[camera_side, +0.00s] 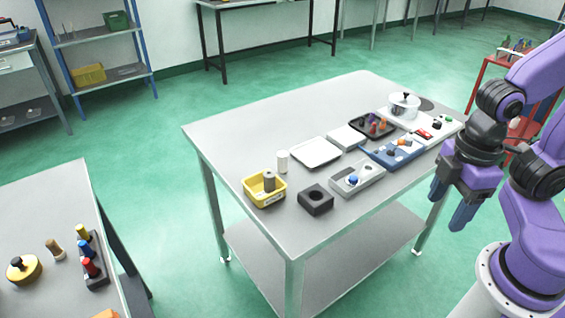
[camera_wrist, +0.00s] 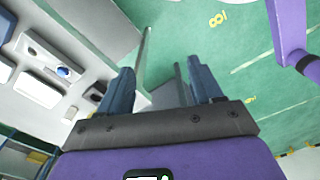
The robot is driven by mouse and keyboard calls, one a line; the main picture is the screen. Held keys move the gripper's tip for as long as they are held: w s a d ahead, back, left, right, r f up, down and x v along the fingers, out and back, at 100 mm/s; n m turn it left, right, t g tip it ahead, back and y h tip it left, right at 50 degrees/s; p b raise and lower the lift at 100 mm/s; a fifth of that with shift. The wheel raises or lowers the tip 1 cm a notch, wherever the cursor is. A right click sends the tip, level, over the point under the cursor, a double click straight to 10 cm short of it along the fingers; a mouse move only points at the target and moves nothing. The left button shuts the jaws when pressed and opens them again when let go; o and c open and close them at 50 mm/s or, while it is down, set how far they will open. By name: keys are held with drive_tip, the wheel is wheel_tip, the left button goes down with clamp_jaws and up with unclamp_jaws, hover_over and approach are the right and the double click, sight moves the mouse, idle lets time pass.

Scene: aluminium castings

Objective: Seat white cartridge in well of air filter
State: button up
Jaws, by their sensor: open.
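The white cartridge (camera_side: 282,161) stands upright on the table, just behind the yellow bin. A dark square block with a round well in its top, likely the air filter (camera_side: 315,199), sits near the table's front edge. Its well looks empty. The dark block (camera_wrist: 95,93) also shows in the wrist view, partly hidden by my left finger. My gripper (camera_side: 449,203) is open and empty, pointing down beyond the table's right edge, well away from both things. In the wrist view my gripper (camera_wrist: 160,66) has its two blue fingers apart over the floor.
A yellow bin (camera_side: 250,196) holds a grey cylinder. A grey tray with a blue knob (camera_side: 357,180), a white tray (camera_side: 315,153), a blue tray (camera_side: 393,152) and a dark bin (camera_side: 374,128) crowd the table's right half. The table's back left (camera_side: 235,128) is clear.

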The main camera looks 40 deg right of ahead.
drive_tip(key=w+a+r+m, duration=0.3)
drive_tip(key=w+a+m, duration=0.4)
drive_tip(key=w, duration=0.5)
drive_tip(key=m, duration=2.4)
hover_over(282, 153)
drive_tip(key=f, duration=1.2)
drive_tip(key=shift+s+a+f, duration=0.2)
drive_tip(key=shift+f, duration=0.05)
drive_tip(key=shift+d+f, duration=0.2)
drive_tip(key=shift+f, duration=2.45)
drive_tip(key=c, duration=1.1)
